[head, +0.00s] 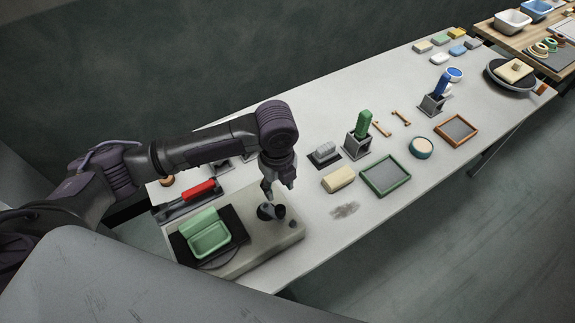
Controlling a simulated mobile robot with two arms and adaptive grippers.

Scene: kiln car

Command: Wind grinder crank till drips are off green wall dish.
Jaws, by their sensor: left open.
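The green wall dish (210,240) lies on the black pad of the grinder (262,254), a pale flat block at the table's near left end. Its upright back plate and shallow tray show; any drips are too small to make out. A dark crank (268,212) with a knob stands on the grinder's right part. My left gripper (279,190) points down just above the crank, open and empty. I cannot tell whether a fingertip touches the knob. My right gripper is not in view.
A red-handled tool (199,190) lies behind the grinder. To the right are a cream block (338,179), a green-framed tray (386,176) and a green tool in a holder (363,125). A grey smudge (345,210) marks the bare tabletop right of the grinder.

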